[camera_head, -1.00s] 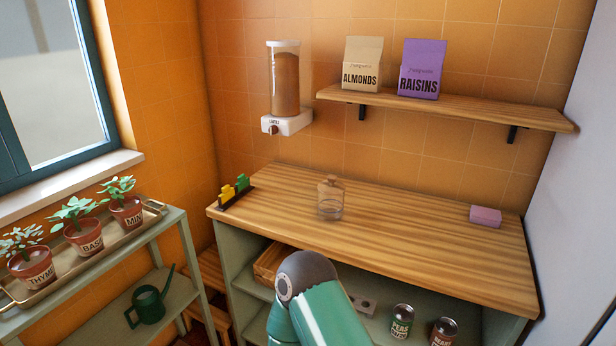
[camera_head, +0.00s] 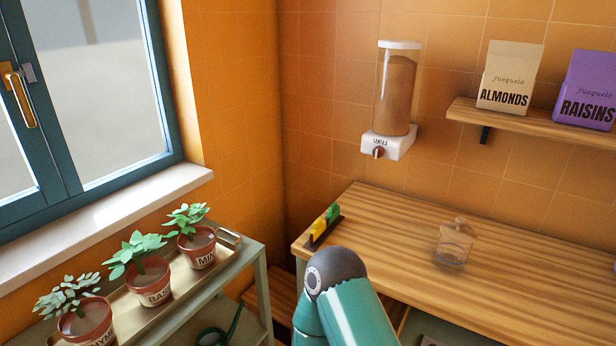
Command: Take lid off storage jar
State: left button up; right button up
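The storage jar (camera_head: 451,252) is a small clear glass jar standing upright on the wooden counter, right of centre. Its lid (camera_head: 458,229) is see-through with a small knob and sits on top of the jar. One of my arm links, green with a dark grey joint, rises at the bottom centre, to the left of the jar and apart from it in the picture. Neither gripper shows in the view.
The counter (camera_head: 520,275) is clear around the jar. Yellow and green clips (camera_head: 325,223) stand in a dark holder at its left end. A lentils dispenser (camera_head: 394,95) hangs on the wall above. Potted herbs (camera_head: 152,283) stand on a tray at left.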

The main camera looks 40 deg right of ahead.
aim_at(458, 232)
jog(key=u, duration=0.2)
jog(key=i, duration=0.25)
jog(key=u, duration=2.5)
jog(key=k, duration=0.55)
jog(key=z, duration=5.5)
